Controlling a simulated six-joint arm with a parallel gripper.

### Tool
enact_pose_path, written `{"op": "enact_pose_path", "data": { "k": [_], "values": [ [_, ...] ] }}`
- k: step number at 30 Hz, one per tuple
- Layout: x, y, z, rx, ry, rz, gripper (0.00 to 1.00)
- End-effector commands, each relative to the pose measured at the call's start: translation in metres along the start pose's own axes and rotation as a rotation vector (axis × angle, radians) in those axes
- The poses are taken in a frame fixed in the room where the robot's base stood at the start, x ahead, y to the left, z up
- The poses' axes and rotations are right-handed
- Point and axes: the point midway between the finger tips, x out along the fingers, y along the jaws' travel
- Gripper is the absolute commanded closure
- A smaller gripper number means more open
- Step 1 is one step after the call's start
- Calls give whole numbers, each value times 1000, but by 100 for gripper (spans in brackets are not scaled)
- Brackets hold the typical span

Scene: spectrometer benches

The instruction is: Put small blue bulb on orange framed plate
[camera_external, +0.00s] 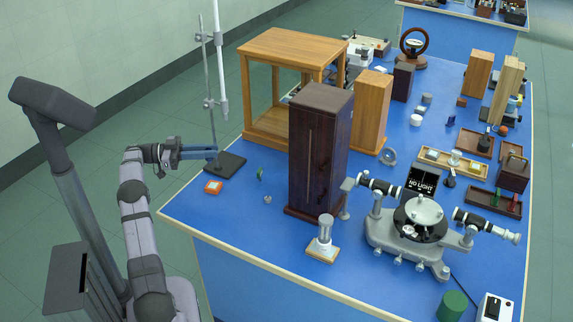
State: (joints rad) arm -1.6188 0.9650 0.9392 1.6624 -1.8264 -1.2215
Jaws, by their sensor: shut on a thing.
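My gripper (212,153) is above the left part of the blue bench, close to the base of a metal stand. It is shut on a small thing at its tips. The thing is bluish and appears to be the small blue bulb, but it is too small to make out clearly. The orange framed plate (213,187) lies flat on the bench near the left edge, below my gripper in the picture.
A stand (226,164) with a tall rod rises beside my gripper. A small green disc (260,174) and a small greyish piece (267,199) lie right of the plate. A tall dark cabinet (318,150) and a wooden frame (270,130) stand behind.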

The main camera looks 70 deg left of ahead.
Motion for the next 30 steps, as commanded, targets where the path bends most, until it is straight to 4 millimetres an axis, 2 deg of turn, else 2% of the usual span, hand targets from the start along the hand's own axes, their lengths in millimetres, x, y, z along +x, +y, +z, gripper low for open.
{"op": "enact_pose_path", "data": {
  "k": [7,15,18,26,30],
  "values": [
    [-1,0,9,-3,1,2,100],
    [0,0,49,-3,1,1,100],
    [0,0,59,-2,1,1,100],
    [0,0,65,0,0,1,100],
    [0,0,77,-4,1,1,100]
  ]
}}
